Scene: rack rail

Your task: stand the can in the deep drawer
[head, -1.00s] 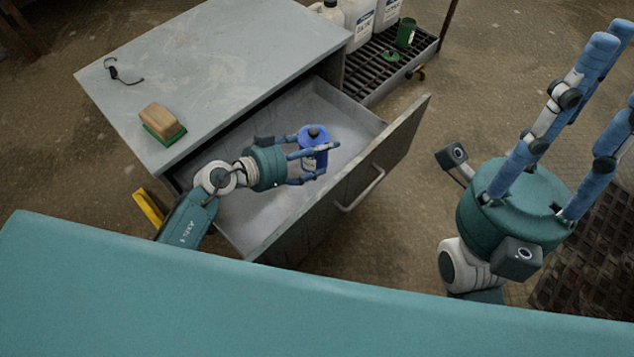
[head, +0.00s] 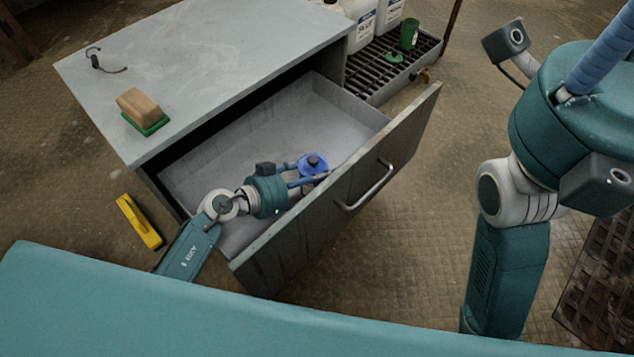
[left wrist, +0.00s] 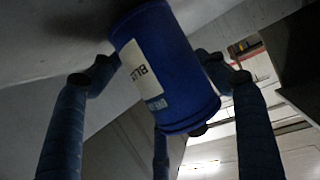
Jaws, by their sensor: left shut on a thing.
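The blue can (head: 313,163) has a dark cap on top and sits low inside the open deep drawer (head: 215,165), close to its front panel. My left gripper (head: 318,175) reaches into the drawer and is shut on the can. In the left wrist view the can (left wrist: 165,72) shows a white label, with fingers on both sides. Its cap end points down in that picture. The can looks about upright in the head view. I cannot tell whether its base touches the drawer floor. My right gripper (head: 605,55) is at the right, its fingertips outside the picture.
A wooden-backed green brush (head: 140,108) and dark glasses (head: 103,62) lie on the cabinet top (head: 210,60). A grated shelf (head: 385,62) behind holds white jugs (head: 362,22) and a green cup (head: 409,33). A yellow object (head: 140,222) lies on the floor.

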